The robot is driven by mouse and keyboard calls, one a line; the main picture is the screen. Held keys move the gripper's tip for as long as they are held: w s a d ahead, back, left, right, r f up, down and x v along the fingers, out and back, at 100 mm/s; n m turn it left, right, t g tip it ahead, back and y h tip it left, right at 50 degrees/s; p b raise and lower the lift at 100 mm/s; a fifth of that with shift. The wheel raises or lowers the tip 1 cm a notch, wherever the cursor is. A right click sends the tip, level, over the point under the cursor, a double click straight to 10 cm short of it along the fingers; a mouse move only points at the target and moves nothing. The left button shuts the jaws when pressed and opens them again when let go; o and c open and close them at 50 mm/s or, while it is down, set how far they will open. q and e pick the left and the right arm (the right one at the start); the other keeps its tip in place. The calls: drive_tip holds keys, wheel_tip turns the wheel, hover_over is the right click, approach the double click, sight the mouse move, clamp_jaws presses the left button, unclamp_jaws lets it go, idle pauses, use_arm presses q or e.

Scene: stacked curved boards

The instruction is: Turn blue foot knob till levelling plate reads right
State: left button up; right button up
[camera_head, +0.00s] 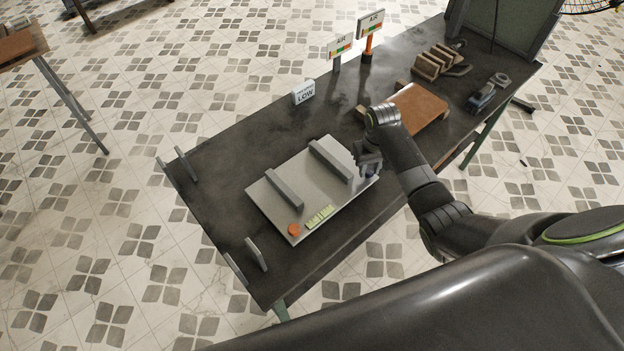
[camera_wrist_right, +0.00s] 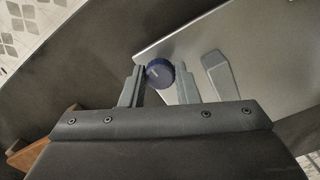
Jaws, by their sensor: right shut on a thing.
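The grey levelling plate (camera_head: 312,192) lies on the dark table, with two raised grey bars across it. An orange knob (camera_head: 294,230) and a yellow-green level strip (camera_head: 319,217) sit at its near left corner; the strip's reading is too small to make out. My right gripper (camera_head: 368,164) is at the plate's right corner. In the wrist view its fingers (camera_wrist_right: 161,77) stand either side of the blue foot knob (camera_wrist_right: 159,73), shut on it. The knob has a pale mark on top. In the head view the knob is mostly hidden by the gripper. My left gripper is not in view.
A white sign reading LOW (camera_head: 304,94) stands behind the plate. Two gauge signs (camera_head: 341,46) stand at the table's far edge. A brown board (camera_head: 420,107) and wooden blocks (camera_head: 433,62) lie to the right. Grey upright brackets (camera_head: 256,254) stand at the left end.

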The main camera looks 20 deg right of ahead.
drive_tip(key=shift+r, duration=0.1)
idle(0.4)
drive_tip(key=shift+m+p, duration=1.45)
drive_tip(key=shift+m, duration=0.05)
drive_tip(key=shift+m+p, duration=1.15)
drive_tip(key=shift+m, duration=0.75)
drive_tip(key=shift+m+p, duration=1.1)
drive_tip(key=shift+m, duration=0.6)
